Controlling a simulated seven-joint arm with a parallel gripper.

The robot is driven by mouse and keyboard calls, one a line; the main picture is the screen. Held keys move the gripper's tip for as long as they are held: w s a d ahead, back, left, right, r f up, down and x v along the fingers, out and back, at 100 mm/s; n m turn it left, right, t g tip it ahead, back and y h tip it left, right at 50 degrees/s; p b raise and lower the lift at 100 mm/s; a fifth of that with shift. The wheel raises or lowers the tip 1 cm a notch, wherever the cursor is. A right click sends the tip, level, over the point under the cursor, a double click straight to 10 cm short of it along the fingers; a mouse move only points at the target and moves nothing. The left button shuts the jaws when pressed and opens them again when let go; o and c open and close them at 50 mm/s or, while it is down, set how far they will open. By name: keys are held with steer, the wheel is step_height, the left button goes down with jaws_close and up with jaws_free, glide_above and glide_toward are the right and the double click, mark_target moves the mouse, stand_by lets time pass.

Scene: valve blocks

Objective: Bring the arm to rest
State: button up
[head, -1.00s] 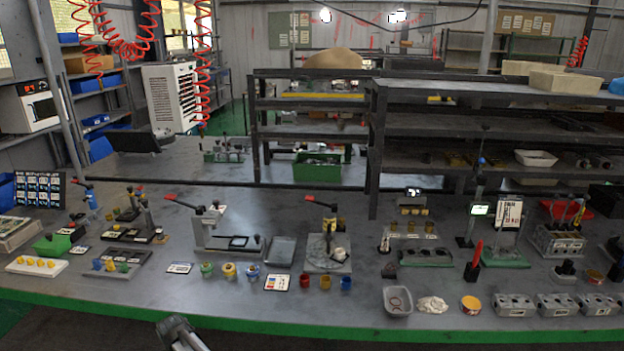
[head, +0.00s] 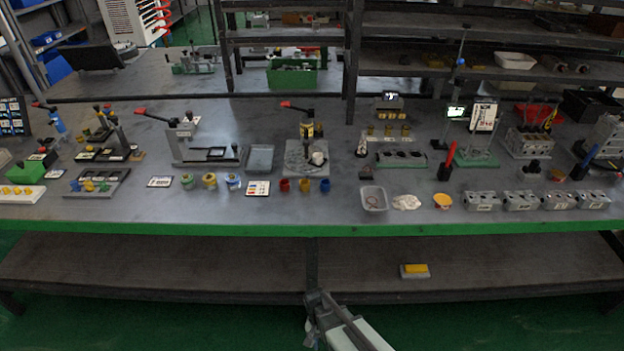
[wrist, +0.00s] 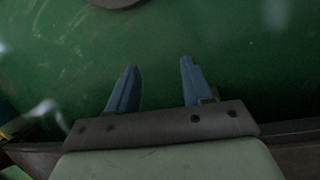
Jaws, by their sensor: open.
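My gripper (wrist: 158,88) shows in the wrist view with its two blue-grey fingers apart and nothing between them. Behind the fingers lies green floor. In the head view my arm (head: 345,325) reaches up from the bottom edge, in front of the lower shelf of the bench; its fingertips are too small to make out there. The gripper appears clear of the bench objects.
The bench (head: 345,228) has a green front edge and carries valve blocks (head: 520,200), lever presses, small coloured cups and a clear tray (head: 374,198). A yellow-topped block (head: 415,270) sits on the lower shelf (head: 180,265). Green floor lies below.

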steer(key=s+d+n+g+y, duration=0.1)
steer(key=s+d, duration=0.5)
steer(key=s, duration=0.3)
steer(key=s+d+n+g, duration=0.1)
steer(key=s+d+g, duration=0.1)
steer(key=s+d, duration=0.5)
steer(key=shift+s+r+y, duration=0.35)
steer(key=shift+s+y, duration=0.05)
steer(key=shift+s, duration=0.55)
